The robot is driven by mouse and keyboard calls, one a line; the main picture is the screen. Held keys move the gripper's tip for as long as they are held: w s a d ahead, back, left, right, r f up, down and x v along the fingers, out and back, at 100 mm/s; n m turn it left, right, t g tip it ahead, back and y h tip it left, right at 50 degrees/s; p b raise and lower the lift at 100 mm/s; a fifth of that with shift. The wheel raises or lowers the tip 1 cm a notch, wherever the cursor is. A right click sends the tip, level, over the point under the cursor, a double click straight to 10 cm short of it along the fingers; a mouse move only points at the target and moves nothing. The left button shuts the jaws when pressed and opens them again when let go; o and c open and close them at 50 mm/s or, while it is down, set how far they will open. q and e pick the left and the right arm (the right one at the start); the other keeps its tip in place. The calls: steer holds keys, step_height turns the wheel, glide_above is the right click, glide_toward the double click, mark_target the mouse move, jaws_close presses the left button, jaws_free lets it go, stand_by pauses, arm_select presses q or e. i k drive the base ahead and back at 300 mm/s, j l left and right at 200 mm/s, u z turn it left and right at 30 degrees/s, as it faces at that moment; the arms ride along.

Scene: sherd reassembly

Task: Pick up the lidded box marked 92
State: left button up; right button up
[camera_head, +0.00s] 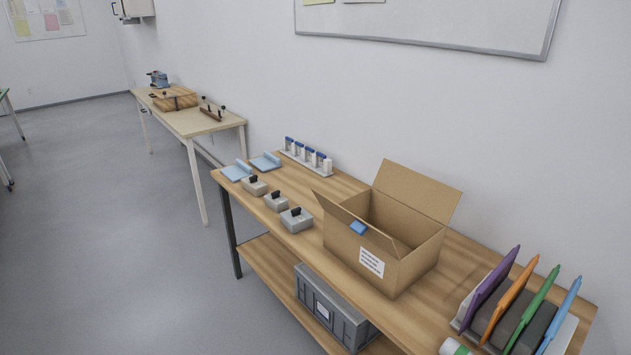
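Three small light-grey boxes with black knobs or handles on top stand in a row along the front edge of the wooden table: a far one (252,189), a middle one (274,204) and a near, larger-looking one (295,224). They look like lidded boxes, but no number is readable on any of them, so I cannot tell which is marked 92. A larger grey case (342,325) with a white label sits on the shelf below; its marking is unreadable too. Neither of my grippers is in view.
An open cardboard box (345,245) stands right of the small boxes. Coloured upright folders (537,305) fill the table's right end.

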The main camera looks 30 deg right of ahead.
mark_target(252, 184)
steer(key=i+l+z, duration=0.3)
steer(key=i, duration=0.3)
steer(key=i+z, duration=0.3)
steer(key=i, duration=0.3)
